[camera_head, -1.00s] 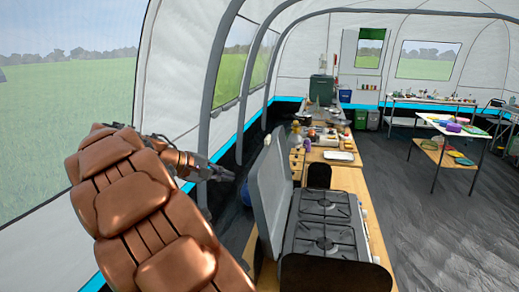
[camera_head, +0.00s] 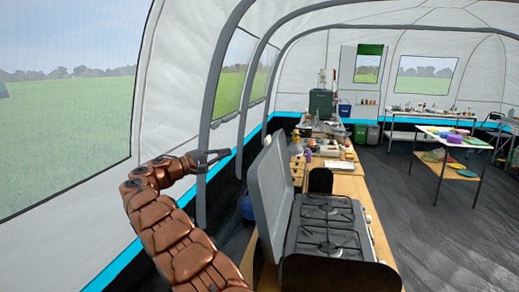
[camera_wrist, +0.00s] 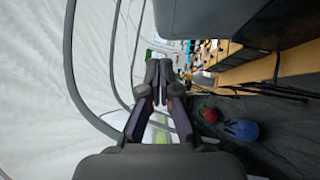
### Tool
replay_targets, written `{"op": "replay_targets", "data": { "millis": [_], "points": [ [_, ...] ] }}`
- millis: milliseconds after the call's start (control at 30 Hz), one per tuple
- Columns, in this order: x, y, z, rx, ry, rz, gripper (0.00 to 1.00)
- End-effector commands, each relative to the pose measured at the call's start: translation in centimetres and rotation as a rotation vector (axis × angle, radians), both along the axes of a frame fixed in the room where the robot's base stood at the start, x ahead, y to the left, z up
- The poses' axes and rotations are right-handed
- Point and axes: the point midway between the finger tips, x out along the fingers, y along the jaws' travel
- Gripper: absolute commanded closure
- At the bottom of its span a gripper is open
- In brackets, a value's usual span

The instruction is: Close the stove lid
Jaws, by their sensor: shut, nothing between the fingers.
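The camping stove (camera_head: 327,225) has two burners and stands on the wooden counter in the head view. Its grey lid (camera_head: 270,195) is raised, nearly upright, on the stove's left side. In the wrist view a dark grey panel at the top, apparently the lid (camera_wrist: 215,18), is close beside my gripper. My gripper (camera_head: 226,154) is left of and above the lid, on the tent-wall side, apart from it. Its fingers (camera_wrist: 158,68) are together and empty in the wrist view.
The tent wall and its curved grey poles (camera_head: 208,120) are close to my arm on the left. Red and blue rounded objects (camera_wrist: 241,129) lie on the floor below. More counter with several kitchen items (camera_head: 325,145) runs behind the stove. Open floor (camera_head: 430,220) lies to the right.

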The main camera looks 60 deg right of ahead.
Motion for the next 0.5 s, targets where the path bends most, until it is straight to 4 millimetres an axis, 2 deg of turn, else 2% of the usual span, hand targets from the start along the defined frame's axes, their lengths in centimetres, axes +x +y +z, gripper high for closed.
{"op": "replay_targets", "data": {
  "millis": [267, 500],
  "points": [
    [-0.5, -1.6, 0.3, -0.014, -0.005, -0.002, 1.00],
    [-2.2, -5.1, 0.8, -0.013, -0.005, -0.005, 1.00]
  ]
}}
